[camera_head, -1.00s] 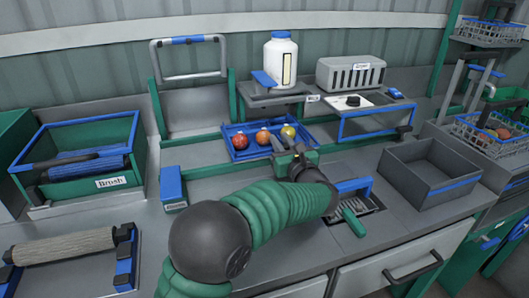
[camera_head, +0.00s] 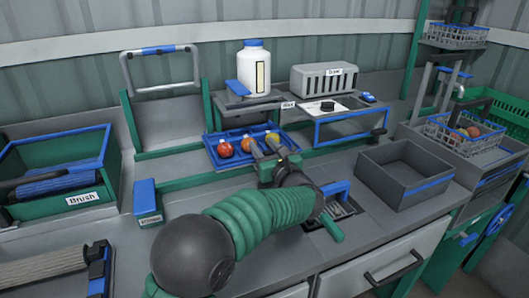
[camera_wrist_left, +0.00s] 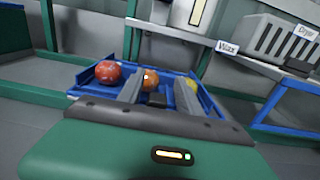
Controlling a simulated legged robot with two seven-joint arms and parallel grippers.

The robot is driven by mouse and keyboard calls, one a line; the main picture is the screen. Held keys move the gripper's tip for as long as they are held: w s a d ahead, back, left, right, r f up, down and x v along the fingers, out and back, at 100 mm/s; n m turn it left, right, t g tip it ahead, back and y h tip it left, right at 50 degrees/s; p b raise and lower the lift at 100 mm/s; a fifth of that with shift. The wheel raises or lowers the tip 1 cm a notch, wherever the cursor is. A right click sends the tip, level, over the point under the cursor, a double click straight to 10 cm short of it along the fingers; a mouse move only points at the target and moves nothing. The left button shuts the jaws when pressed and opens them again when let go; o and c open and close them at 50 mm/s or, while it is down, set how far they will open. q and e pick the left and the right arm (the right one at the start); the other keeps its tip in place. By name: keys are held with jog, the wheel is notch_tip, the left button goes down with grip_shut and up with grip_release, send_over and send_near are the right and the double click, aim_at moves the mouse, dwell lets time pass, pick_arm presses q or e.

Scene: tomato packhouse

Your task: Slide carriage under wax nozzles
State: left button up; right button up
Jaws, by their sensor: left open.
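The blue carriage (camera_head: 211,151) sits on the green rail (camera_head: 180,182) in the middle of the bench. It holds three tomatoes in a row: a red one (camera_head: 225,149), an orange one (camera_head: 249,145) and a yellow-orange one (camera_head: 272,138). The white wax bottle (camera_head: 256,70) stands on a shelf behind and above the carriage. The nozzles are not clear to me. My left gripper (camera_head: 264,150) is open at the carriage's front edge, its fingers pointing at the carriage; contact is unclear. My right gripper is out of view.
A grey dryer box (camera_head: 323,79) stands right of the bottle, above a blue frame (camera_head: 350,128). An empty grey bin (camera_head: 403,175) is at the right. A green brush bin (camera_head: 60,205) and a blue block (camera_head: 147,202) stand left.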

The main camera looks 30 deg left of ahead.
pick_arm(q)
notch_tip(320, 180, up, 4)
jog(key=shift+d+p, duration=0.1)
jog(key=shift+p, duration=0.65)
jog(key=s+d, duration=0.3)
jog(key=s, duration=0.4)
jog(key=s+d, duration=0.4)
jog(key=s, duration=0.3)
jog(key=shift+s+r, duration=0.2)
jog(key=shift+r, duration=0.1)
